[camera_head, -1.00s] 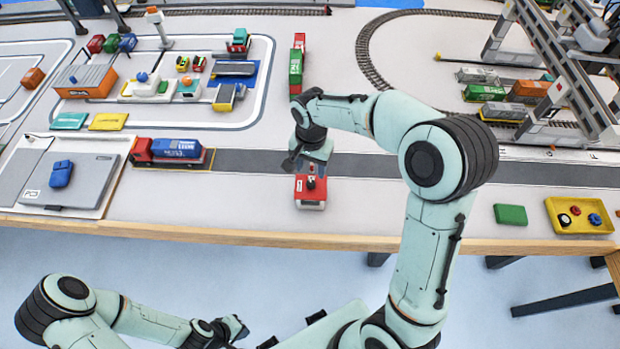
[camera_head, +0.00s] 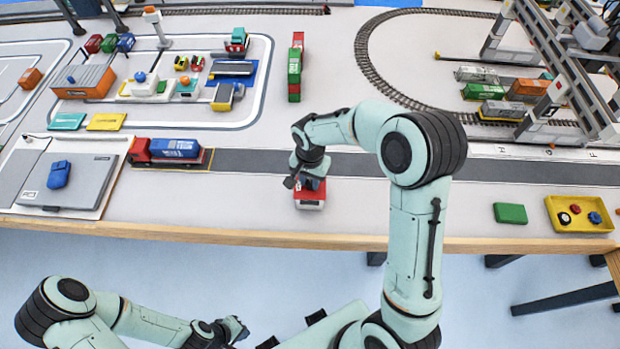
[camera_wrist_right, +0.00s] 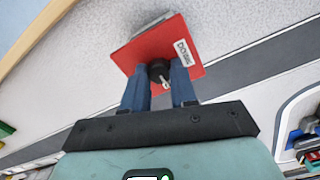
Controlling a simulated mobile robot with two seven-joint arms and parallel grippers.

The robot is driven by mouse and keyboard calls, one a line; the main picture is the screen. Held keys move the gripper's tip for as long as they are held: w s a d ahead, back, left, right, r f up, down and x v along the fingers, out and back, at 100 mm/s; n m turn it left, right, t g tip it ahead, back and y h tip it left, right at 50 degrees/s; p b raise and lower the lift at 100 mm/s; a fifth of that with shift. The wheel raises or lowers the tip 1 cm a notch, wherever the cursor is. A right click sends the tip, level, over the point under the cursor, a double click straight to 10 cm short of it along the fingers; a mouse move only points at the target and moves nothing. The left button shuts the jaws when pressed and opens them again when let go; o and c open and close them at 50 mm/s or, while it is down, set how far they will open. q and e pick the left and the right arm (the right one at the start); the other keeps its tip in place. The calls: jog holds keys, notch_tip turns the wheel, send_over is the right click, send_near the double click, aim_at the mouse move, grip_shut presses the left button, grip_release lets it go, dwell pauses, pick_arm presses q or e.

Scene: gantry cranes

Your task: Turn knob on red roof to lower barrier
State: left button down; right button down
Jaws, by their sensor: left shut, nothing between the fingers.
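The small booth with the red roof (camera_head: 309,203) stands near the front edge of the table, just in front of the grey road. In the right wrist view its red roof (camera_wrist_right: 150,45) carries a dark round knob (camera_wrist_right: 158,70) with a pale pointer mark. My right gripper (camera_head: 306,182) is down over the roof and hides the knob in the head view. In the wrist view its two blue fingers (camera_wrist_right: 160,75) stand apart, one on each side of the knob. My left gripper (camera_head: 238,328) is shut and empty, in front of the table. I cannot make out the barrier clearly.
A red truck with a blue container (camera_head: 168,152) stands on the road to the left. A green block (camera_head: 510,213) and a yellow tray (camera_head: 580,214) lie to the right. The table around the booth is clear.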

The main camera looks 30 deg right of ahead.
pick_arm(q)
jog(key=shift+f, duration=0.1)
pick_arm(e)
jog(key=shift+n, duration=0.4)
jog(key=n, duration=0.3)
jog(key=shift+b, duration=0.3)
jog(key=n, duration=0.9)
pick_arm(q)
jog(key=shift+s+f, duration=0.3)
pick_arm(e)
jog(key=n, duration=0.4)
jog(key=shift+n, duration=0.3)
jog(key=c, duration=0.9)
grip_release()
